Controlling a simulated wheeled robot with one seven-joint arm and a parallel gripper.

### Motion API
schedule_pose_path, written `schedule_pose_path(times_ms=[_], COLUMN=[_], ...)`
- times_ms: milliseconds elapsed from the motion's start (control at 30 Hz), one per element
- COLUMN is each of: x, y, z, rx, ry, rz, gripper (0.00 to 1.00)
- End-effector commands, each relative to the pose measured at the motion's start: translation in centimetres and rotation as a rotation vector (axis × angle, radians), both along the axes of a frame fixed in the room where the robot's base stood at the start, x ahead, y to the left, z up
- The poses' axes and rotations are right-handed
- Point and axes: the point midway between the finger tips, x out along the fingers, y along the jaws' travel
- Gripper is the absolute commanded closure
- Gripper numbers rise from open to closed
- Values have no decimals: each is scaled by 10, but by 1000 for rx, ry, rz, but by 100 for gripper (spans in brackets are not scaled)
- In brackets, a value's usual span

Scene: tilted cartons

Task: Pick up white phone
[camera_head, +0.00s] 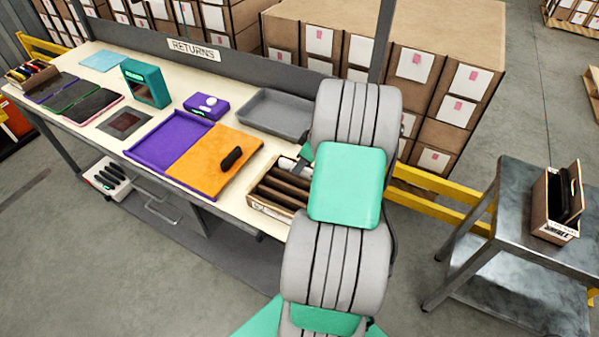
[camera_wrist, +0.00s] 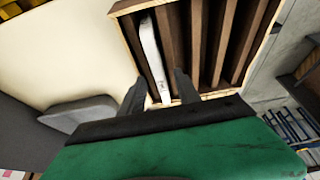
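The white phone (camera_wrist: 150,48) stands on edge in the leftmost slot of a wooden divided box in the wrist view. In the head view a small white piece (camera_head: 287,163) shows at the box's far end, partly hidden by my arm. My gripper (camera_wrist: 160,75) is open, with one dark finger on each side of the phone's near part in the picture. Nothing is held. I cannot tell whether either finger touches the phone. The divided box (camera_wrist: 126,8) has brown dividers and shows in the head view (camera_head: 268,208) at the bench's right end.
The bench (camera_head: 110,62) also holds an orange panel (camera_head: 205,155) with a dark item, a purple tray (camera_head: 160,146), a grey tray (camera_head: 270,115) and a teal box (camera_head: 146,83). A metal cart (camera_head: 515,215) with a carton (camera_head: 553,212) stands at the right.

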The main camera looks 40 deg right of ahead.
Motion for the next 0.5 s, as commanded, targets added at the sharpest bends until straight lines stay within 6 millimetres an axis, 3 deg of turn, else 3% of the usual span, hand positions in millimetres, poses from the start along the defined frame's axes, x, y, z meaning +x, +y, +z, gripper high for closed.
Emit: schedule_pose_path(times_ms=[500], x=[0], y=[0], z=[0], rx=[0], ry=[0], rz=[-1], gripper=[100])
